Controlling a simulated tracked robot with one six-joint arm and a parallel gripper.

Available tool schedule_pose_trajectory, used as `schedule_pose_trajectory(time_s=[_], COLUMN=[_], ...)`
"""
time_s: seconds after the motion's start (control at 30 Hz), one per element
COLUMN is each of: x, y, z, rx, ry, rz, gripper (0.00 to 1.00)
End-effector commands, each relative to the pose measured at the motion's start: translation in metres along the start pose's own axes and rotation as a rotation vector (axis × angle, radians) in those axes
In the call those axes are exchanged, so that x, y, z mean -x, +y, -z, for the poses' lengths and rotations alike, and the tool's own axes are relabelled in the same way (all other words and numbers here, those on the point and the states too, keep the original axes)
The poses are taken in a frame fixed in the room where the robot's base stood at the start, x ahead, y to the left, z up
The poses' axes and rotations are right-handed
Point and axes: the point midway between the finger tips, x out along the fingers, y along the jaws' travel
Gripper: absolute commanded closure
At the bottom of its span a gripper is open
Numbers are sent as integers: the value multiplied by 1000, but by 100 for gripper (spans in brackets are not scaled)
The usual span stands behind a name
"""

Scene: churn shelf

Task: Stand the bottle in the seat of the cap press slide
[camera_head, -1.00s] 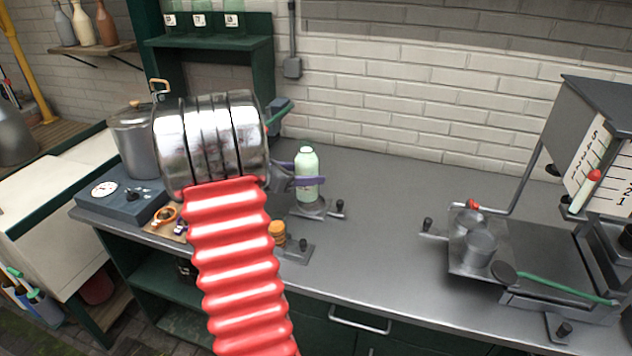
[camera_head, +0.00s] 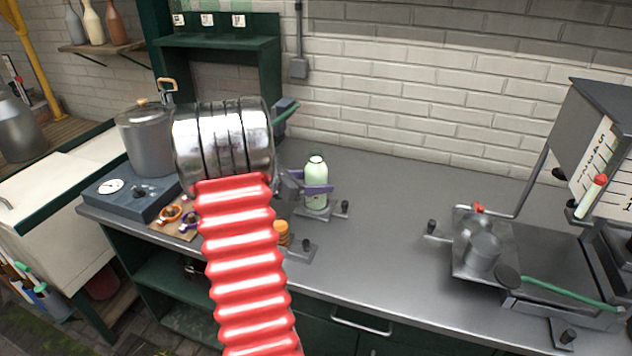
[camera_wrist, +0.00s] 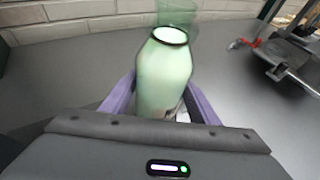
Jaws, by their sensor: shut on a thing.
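The pale green bottle (camera_head: 316,172) is upright between the purple fingers of my gripper (camera_head: 318,189), which is shut on it. In the wrist view the bottle (camera_wrist: 164,75) is large between both fingers of my gripper (camera_wrist: 160,100), with a see-through green shape beyond its top. In the head view the bottle's base is at a small metal plate with a dark knob (camera_head: 345,206); whether it touches the plate I cannot tell. I cannot tell for sure which fixture is the cap press slide.
A metal stand (camera_head: 462,262) with cups and a green lever is at the right, under a scale panel. An orange-topped piece (camera_head: 281,232) is near the counter's front edge. A pot (camera_head: 147,140) stands at the left. The counter between (camera_head: 385,215) is clear.

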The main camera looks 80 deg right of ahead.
Motion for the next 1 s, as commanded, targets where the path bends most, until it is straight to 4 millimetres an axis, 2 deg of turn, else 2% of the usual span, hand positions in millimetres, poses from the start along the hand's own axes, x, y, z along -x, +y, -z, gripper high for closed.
schedule_pose_trajectory(time_s=[0.13, 0.17, 0.4, 0.77, 1.0], x=[0, -1, -1, 0, 26], y=[0, 0, 0, -1, 0], z=[0, 2, 2, -1, -1], rx=[-2, 0, -1, -1, -2], ry=[-3, 0, 0, 0, 0], rz=[0, 0, 1, 1, -1], gripper=[95, 44, 28, 26, 26])
